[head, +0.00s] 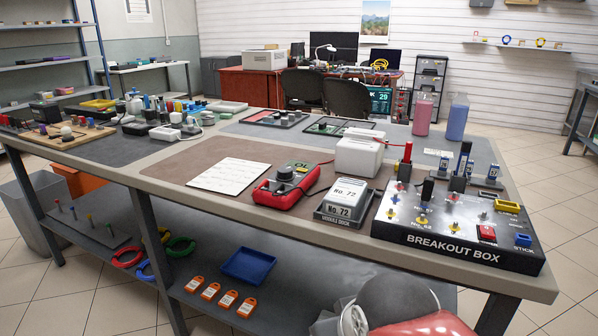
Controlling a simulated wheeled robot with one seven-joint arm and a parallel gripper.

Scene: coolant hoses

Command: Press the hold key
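A red and black meter (290,186) lies on the brown mat (195,167) near the front of the long table. It has a dark round dial (285,172) and a small screen with green characters that seem to read "OL". A red lead runs from it toward a white box. No key marked hold can be made out on it at this size. My gripper is not in view; only grey and red rounded parts, apparently of my arm, show at the bottom edge.
Right of the meter stand a grey module dock (345,203) marked "No. 72", a white box (359,154) and the breakout box (456,229) with upright plugs. A white sheet (229,175) lies left of the meter. The lower shelf holds a blue tray (248,266) and orange tags.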

